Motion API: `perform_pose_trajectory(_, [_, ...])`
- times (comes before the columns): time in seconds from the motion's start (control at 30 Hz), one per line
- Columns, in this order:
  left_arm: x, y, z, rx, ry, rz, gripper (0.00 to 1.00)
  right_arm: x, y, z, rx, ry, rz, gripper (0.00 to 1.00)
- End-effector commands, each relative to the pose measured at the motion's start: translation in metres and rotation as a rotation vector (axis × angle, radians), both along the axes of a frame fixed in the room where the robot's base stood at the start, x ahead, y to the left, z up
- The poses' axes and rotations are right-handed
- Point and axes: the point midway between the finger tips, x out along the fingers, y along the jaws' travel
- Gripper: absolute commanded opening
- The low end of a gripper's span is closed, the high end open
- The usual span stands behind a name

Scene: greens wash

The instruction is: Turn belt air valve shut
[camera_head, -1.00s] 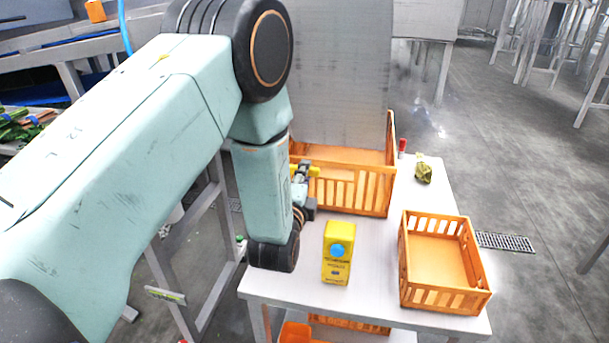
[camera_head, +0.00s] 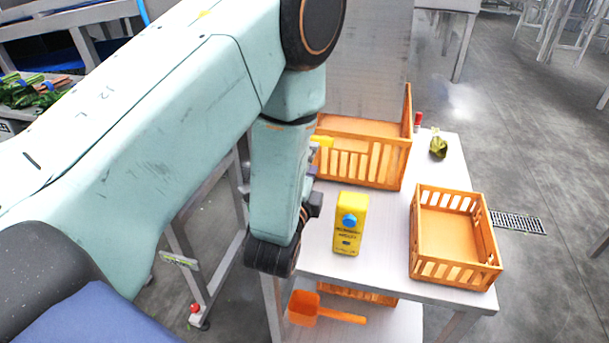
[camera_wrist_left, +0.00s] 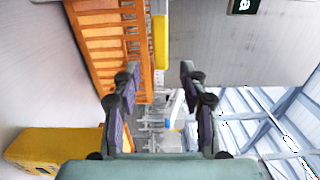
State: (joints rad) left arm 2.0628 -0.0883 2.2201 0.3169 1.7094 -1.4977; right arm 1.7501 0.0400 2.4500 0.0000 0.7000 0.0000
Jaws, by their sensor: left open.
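My left arm spans the head view from the left and hides most of its gripper (camera_head: 313,190), beside the table's left edge. In the left wrist view the left gripper (camera_wrist_left: 155,95) is open, with nothing between its fingers. A yellow bar-shaped part (camera_wrist_left: 160,42) shows beyond the fingertips, beside an orange crate; I cannot tell if it is the belt air valve's handle. A small yellow part (camera_head: 322,141) also shows past my forearm in the head view, partly hidden. No valve body is clearly visible. My right gripper is out of view.
On the white table (camera_head: 385,270) stand a yellow box with a blue round spot (camera_head: 350,235), a large orange crate (camera_head: 390,165) and a smaller empty orange crate (camera_head: 425,270). A crumpled green item (camera_head: 438,146) lies at the back. An orange scoop (camera_head: 303,310) lies on the lower shelf.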

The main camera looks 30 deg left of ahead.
Motion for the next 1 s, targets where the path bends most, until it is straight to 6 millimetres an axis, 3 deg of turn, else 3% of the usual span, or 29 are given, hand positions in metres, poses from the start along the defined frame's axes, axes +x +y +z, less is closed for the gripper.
perform_pose_trajectory(0.13, [-0.027, -0.007, 0.000, 0.003, 0.003, -0.003, 0.43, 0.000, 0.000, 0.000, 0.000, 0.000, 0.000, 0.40])
perform_pose_trajectory(0.33, [-0.046, -0.011, 0.000, 0.002, 0.000, 0.000, 0.43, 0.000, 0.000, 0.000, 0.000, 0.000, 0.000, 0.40])
perform_pose_trajectory(0.9, [-0.049, -0.012, 0.000, -0.001, -0.001, 0.001, 0.43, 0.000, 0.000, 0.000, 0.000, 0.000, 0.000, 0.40])
perform_pose_trajectory(1.0, [-0.052, -0.010, -0.010, -0.044, 0.030, 0.005, 0.43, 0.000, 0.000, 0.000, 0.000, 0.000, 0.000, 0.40])
